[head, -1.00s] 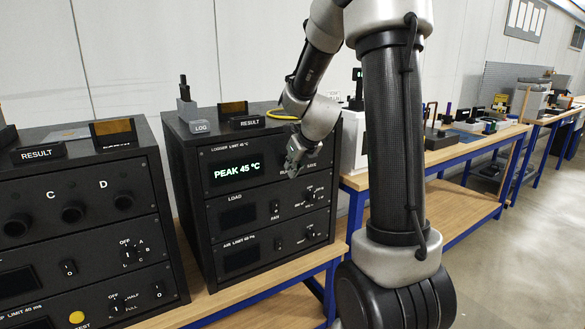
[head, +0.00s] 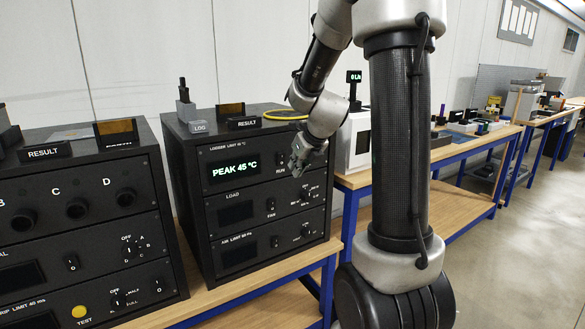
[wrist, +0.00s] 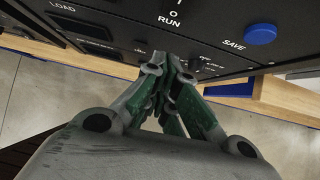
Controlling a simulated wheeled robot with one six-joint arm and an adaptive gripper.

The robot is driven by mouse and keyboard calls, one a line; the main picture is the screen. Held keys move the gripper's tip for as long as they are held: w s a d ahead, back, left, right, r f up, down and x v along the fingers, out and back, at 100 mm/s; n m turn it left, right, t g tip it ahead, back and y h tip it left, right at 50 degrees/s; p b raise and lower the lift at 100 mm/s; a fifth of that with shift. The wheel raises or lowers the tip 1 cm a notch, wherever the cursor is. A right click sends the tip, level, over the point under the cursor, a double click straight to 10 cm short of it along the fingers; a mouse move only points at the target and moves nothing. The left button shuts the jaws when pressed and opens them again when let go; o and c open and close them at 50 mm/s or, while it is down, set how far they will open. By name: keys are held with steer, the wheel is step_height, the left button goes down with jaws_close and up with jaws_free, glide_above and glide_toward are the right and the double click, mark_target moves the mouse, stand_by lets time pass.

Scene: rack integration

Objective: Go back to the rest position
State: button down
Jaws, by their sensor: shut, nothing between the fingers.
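My gripper (head: 297,160) is in front of the upper right part of the logger rack (head: 190,213) in the head view. It is shut and empty. In the wrist view my gripper (wrist: 165,62) has its fingertips together, pointing at the rack's front panel (wrist: 115,25) near the RUN switch. The fingertips look apart from the panel, though the exact gap is hard to tell. The lit display (head: 237,170) reads PEAK 45 °C. A blue SAVE button (wrist: 260,35) shows at the right in the wrist view.
A second black rack (head: 85,235) stands at the left on the wooden bench (head: 230,300). A yellow ring (head: 284,115) lies on top of the logger rack. A white device (head: 350,145) stands right behind my arm. Open floor (head: 510,270) lies to the right.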

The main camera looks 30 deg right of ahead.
steer(key=s+r, duration=0.4)
steer(key=s, duration=0.2)
steer(key=shift+s+d+r, duration=0.15)
steer(key=shift+s+r, duration=0.2)
steer(key=shift+s, duration=0.05)
